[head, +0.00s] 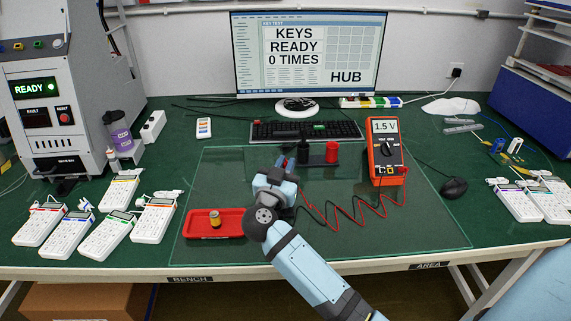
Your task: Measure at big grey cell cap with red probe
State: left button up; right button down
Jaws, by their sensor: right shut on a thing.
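My right gripper (285,171) is over the green mat, between the red tray and the probe stand. It is shut on what looks like the red probe, mostly hidden by the gripper; a bit of red shows at the fingers. A small cell (214,218) with a dark and gold body stands upright in the red tray (232,234), left of the gripper. No big grey cell cap can be made out; the arm may hide it. The orange multimeter (384,152) reads 1.5, and its coiled red and black leads run towards the gripper. My left gripper is not in view.
A stand with a black and a red holder (333,152) is just behind the gripper. A keyboard (305,131), monitor (308,55) and mouse (454,188) lie around the mat. White keypads (107,236) line the left and right. The mat's front right is clear.

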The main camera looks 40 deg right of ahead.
jog(key=shift+r+p, duration=1.95)
jog(key=shift+p, duration=0.55)
